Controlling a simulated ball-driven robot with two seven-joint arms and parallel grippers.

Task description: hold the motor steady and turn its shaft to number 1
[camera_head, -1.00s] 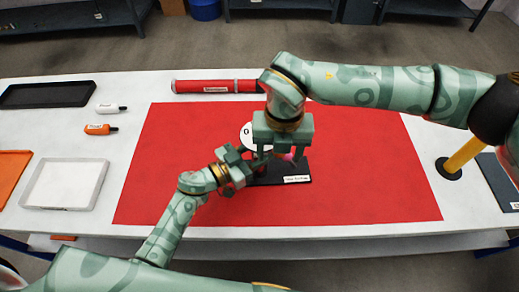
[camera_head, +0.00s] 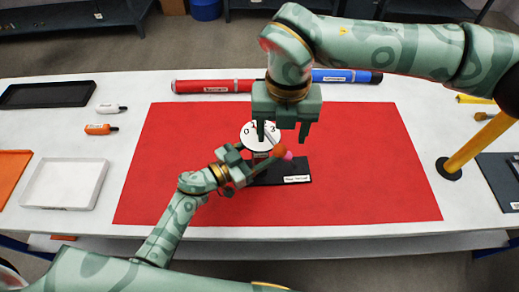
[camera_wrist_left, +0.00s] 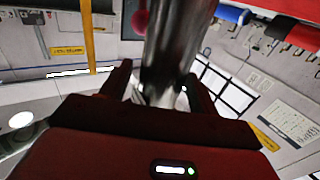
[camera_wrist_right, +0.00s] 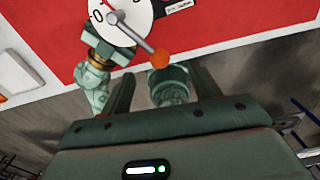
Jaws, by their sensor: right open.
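The motor has a white round dial (camera_head: 260,135) with a 0 at its left and a 3 at its right; a right finger hides part of the dial. The right wrist view shows the dial (camera_wrist_right: 130,18), a grey lever (camera_wrist_right: 135,35) on its hub and an orange knob (camera_wrist_right: 159,58) at the lever's end. My left gripper (camera_head: 236,166) is beside the motor, its fingers around a metallic cylinder (camera_wrist_left: 172,50) in the left wrist view. My right gripper (camera_head: 287,135) is open and empty above the dial and knob. Which number the shaft points to is unclear.
A black base (camera_head: 285,172) with a label lies on the red mat (camera_head: 380,170). A pink ball (camera_head: 288,156) shows beside the knob. Red (camera_head: 205,86) and blue (camera_head: 345,76) tubes lie at the back. A yellow post (camera_head: 475,147) stands at right. The mat is otherwise clear.

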